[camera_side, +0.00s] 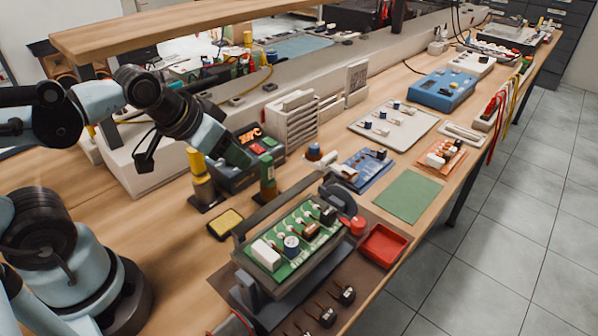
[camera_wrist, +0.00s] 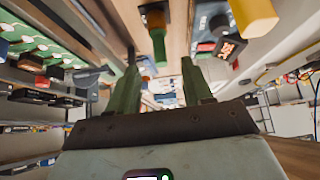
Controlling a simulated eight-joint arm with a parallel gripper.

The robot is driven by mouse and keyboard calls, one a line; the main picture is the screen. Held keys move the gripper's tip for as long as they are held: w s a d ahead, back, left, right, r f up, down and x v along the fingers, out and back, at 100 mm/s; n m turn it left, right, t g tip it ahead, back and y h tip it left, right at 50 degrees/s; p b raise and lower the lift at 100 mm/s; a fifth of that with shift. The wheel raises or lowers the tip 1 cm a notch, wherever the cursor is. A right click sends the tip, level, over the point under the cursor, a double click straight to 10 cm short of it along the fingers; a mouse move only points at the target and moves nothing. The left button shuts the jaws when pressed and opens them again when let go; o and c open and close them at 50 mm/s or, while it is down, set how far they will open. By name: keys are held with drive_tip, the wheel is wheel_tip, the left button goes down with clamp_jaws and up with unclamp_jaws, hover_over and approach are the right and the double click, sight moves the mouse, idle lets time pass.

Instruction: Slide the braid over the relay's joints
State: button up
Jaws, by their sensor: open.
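My gripper (camera_side: 236,152) hangs in the air above the bench, left of and above the board holder. In the wrist view, the two dark green fingers of my gripper (camera_wrist: 160,75) are apart with nothing held between them. A green circuit board (camera_side: 283,262) is clamped in a dark holder. It carries a white block (camera_side: 265,255), a blue round part, a brown part and black parts; I cannot tell which is the relay. A green-handled piece with an orange-brown collar (camera_side: 267,178) stands upright behind the board, and shows past the fingers (camera_wrist: 157,45). I cannot tell whether it carries the braid.
A yellow-handled tool (camera_side: 203,183) stands in a dark base near a station with a lit red display (camera_side: 249,134). A yellow sponge tray (camera_side: 226,223) lies left of the holder. A red tray (camera_side: 383,245) sits right. A green mat (camera_side: 409,196) is clear. A shelf (camera_side: 180,30) overhangs.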

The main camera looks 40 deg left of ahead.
drive_tip(key=shift+o, duration=0.5)
drive_tip(key=shift+o, duration=1.1)
drive_tip(key=shift+w+r, duration=0.1)
drive_tip(key=shift+o, duration=0.5)
drive_tip(key=w+d+r+m+g, duration=0.3)
drive_tip(key=w+r+m, duration=0.3)
drive_tip(key=w+m, duration=0.1)
drive_tip(key=shift+w+d+r+m, duration=0.2)
drive_tip(key=shift+d+r+m, duration=0.05)
drive_tip(key=shift+r+m, duration=0.15)
drive_tip(key=r+m+g, duration=0.1)
drive_tip(key=m+g, duration=0.3)
drive_tip(key=m, duration=0.6)
hover_over(329, 156)
wheel_tip(329, 156, down, 12)
drive_tip(key=shift+r, duration=0.25)
drive_tip(key=shift+c, duration=0.4)
clamp_jaws()
